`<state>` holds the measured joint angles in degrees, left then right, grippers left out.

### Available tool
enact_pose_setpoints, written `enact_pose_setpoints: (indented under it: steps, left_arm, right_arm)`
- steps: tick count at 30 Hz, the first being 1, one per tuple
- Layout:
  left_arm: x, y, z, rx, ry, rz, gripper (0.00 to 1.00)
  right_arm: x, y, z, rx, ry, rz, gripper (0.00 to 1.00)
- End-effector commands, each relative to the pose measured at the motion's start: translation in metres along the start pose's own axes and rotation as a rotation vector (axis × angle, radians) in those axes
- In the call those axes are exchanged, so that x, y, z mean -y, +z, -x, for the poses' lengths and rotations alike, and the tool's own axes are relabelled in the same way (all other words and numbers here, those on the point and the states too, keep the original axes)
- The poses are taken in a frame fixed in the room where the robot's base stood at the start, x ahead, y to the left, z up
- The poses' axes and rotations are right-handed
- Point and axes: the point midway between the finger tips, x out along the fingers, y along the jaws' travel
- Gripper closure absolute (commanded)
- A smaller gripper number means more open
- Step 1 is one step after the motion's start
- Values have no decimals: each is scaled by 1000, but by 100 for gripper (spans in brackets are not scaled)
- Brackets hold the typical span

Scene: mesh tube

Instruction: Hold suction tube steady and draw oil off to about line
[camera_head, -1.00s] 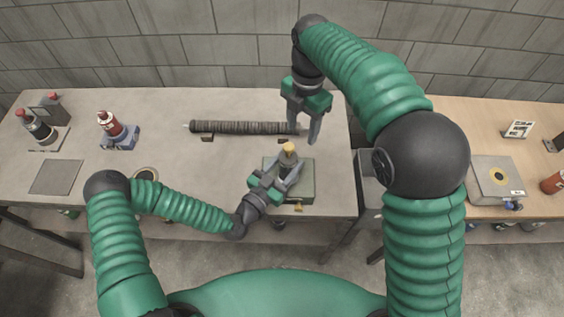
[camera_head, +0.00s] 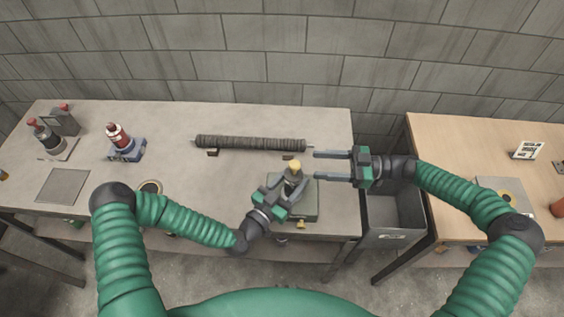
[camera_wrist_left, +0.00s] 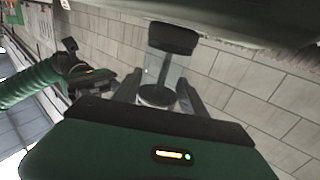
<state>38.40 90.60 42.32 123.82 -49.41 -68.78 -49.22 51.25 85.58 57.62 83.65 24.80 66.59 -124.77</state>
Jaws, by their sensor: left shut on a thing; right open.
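My left gripper (camera_head: 291,187) is shut on a small vessel with a yellow top (camera_head: 295,166). The vessel stands upright over a grey-green block (camera_head: 309,207) near the table's front right. In the left wrist view, a clear cylinder with a dark cap (camera_wrist_left: 172,40) sits between the fingers (camera_wrist_left: 160,95). The oil level and any line on it cannot be made out. My right gripper (camera_head: 316,163) is open and empty. Its fingers point left, just right of the vessel and apart from it. A long dark ribbed tube (camera_head: 250,143) lies on low supports behind them.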

Motion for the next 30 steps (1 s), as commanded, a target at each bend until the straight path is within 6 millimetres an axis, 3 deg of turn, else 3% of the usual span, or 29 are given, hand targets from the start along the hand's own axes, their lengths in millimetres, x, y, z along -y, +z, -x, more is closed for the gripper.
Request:
enact_pose_setpoints:
  steps: [9, 15, 26, 30]
  left_arm:
    - [-1, 0, 0, 1, 0, -1, 99]
    - [-1, 0, 0, 0, 0, -1, 99]
    - [-1, 0, 0, 0, 0, -1, 99]
    - [-1, 0, 0, 0, 0, -1, 99]
  right_arm:
    - [2, 1, -70, 1, -8, -3, 48]
    - [2, 1, -105, 2, -4, -3, 48]
    - [2, 2, -114, 3, -4, -2, 49]
    - [2, 2, -114, 3, -3, -2, 68]
